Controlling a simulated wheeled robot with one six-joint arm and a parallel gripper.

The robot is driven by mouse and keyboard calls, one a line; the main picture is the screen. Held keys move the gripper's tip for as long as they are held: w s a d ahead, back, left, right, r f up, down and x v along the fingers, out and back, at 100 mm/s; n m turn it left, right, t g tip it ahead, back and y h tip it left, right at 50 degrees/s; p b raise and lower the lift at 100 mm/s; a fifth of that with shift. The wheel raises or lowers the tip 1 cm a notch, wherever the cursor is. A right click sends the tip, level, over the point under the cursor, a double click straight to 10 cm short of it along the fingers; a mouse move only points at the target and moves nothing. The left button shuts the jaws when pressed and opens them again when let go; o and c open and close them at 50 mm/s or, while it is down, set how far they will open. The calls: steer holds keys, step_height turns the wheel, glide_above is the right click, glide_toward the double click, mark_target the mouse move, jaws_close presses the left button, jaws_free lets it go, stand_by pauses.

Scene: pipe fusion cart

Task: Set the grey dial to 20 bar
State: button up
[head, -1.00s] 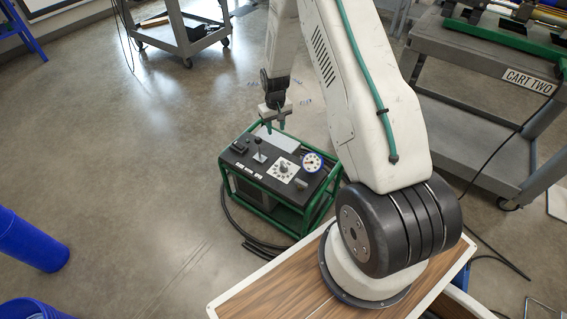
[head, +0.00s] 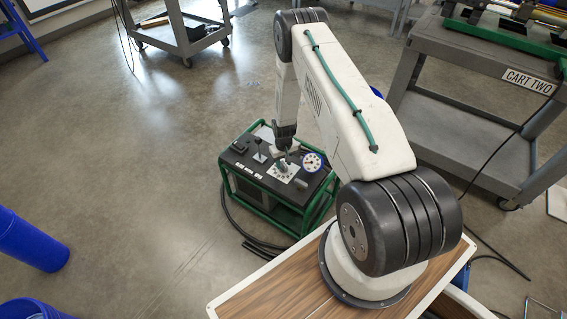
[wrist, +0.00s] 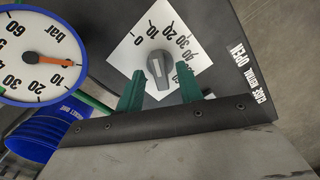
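The grey dial (wrist: 159,70) is a ridged knob on a white square plate (wrist: 125,52) with black numbers around it. In the wrist view its light mark is small, and I cannot tell surely which number it points to. My gripper (wrist: 160,76) is open, with one green finger on each side of the dial and a visible gap at both sides. In the head view my gripper (head: 287,158) is low over the panel (head: 250,178), covering part of the white dial plate (head: 281,176).
A blue-rimmed bar gauge (wrist: 38,52), its orange needle near 0, sits left of the dial in the wrist view. The panel tops a green-framed unit (head: 262,212). Black hoses lie beside it. CART TWO (head: 470,75) stands at right; open floor lies left.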

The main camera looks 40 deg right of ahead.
steer(key=shift+f, duration=0.15)
jaws_close()
steer(key=shift+m, duration=2.9)
jaws_free()
